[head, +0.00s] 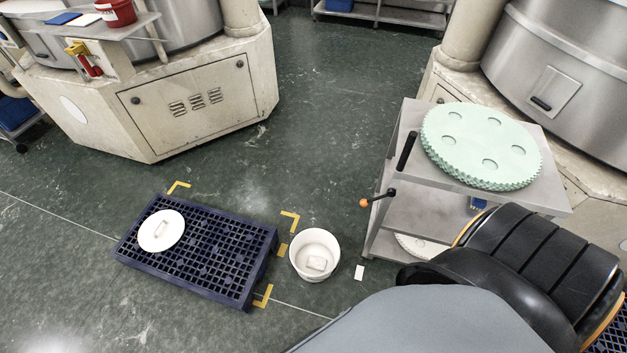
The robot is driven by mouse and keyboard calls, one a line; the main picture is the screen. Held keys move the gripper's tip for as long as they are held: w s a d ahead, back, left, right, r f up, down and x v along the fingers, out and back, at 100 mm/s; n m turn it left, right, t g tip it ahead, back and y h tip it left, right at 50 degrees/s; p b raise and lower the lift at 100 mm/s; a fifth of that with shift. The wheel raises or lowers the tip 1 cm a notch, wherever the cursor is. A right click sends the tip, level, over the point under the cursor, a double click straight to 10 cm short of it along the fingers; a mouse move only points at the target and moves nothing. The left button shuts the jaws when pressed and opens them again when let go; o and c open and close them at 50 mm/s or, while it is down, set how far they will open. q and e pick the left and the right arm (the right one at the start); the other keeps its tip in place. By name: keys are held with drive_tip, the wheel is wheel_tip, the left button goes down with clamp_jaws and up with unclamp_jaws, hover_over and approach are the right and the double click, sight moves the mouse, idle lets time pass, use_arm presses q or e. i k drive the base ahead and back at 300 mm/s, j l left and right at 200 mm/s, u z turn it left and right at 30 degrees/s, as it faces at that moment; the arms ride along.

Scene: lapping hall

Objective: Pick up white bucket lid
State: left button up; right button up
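The white bucket lid (161,231) is a round disc with a raised handle. It lies flat on the left part of a dark blue grid pallet (205,278) on the floor. A white bucket (301,270) stands open on the floor just right of the pallet, with a small pale block (316,263) inside. Neither of my grippers is in view. Part of my own arm or body fills the lower right of the head view.
A metal cart (458,183) with green toothed discs (482,146) stands at the right. Large machines stand at the upper left (190,105) and upper right (560,85). Yellow corner marks (291,221) surround the pallet. The green floor (330,110) between the machines is clear.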

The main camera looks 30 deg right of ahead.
sight(163, 229)
drive_tip(key=k+l+z, duration=0.15)
drive_tip(key=k+z, duration=0.2)
drive_tip(key=k+l+z, duration=0.3)
drive_tip(key=i+j+u, duration=0.2)
drive_tip(key=j, duration=0.2)
drive_tip(key=j+u, duration=0.2)
drive_tip(key=j, duration=0.25)
drive_tip(key=i+j+u, duration=0.2)
drive_tip(key=j+u, duration=0.25)
drive_tip(key=i+j+u, duration=0.25)
drive_tip(key=j+u, duration=0.2)
drive_tip(key=i+j+u, duration=0.25)
drive_tip(key=u, duration=0.25)
drive_tip(key=i+j+u, duration=0.15)
drive_tip(key=i+u, duration=0.3)
drive_tip(key=i+z, duration=0.15)
drive_tip(key=i, duration=0.5)
drive_tip(key=i+j+z, duration=0.1)
drive_tip(key=i+j, duration=0.15)
drive_tip(key=i, duration=0.4)
drive_tip(key=i+z, duration=0.25)
drive_tip(key=z, duration=0.15)
drive_tip(key=i+z, duration=0.6)
drive_tip(key=z, duration=0.15)
drive_tip(key=i+j+z, duration=0.2)
drive_tip(key=z, duration=0.15)
